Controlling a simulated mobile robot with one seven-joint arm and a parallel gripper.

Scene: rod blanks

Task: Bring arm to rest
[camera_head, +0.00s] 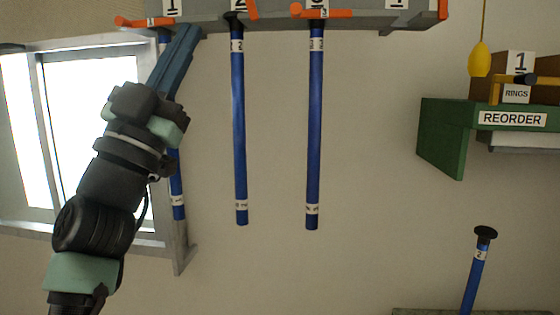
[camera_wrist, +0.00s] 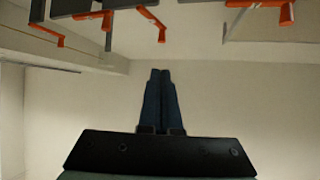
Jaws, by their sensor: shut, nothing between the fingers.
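My gripper (camera_head: 186,45) is raised at the upper left in the head view, just under the grey rack near the label 1. Its two long blue-grey fingers are together, with nothing between them. In the wrist view the closed fingers (camera_wrist: 160,78) point ahead toward a bare wall. My arm hides most of a blue rod (camera_head: 177,190) hanging behind it; only its lower part and a bit of its top show.
Two blue rods, one (camera_head: 239,130) and another (camera_head: 314,130), hang from the grey rack (camera_head: 275,14) with orange latches (camera_head: 325,13). A green REORDER shelf (camera_head: 443,130) is at right. Another rod (camera_head: 475,275) stands lower right. A bright window (camera_head: 90,110) is at left.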

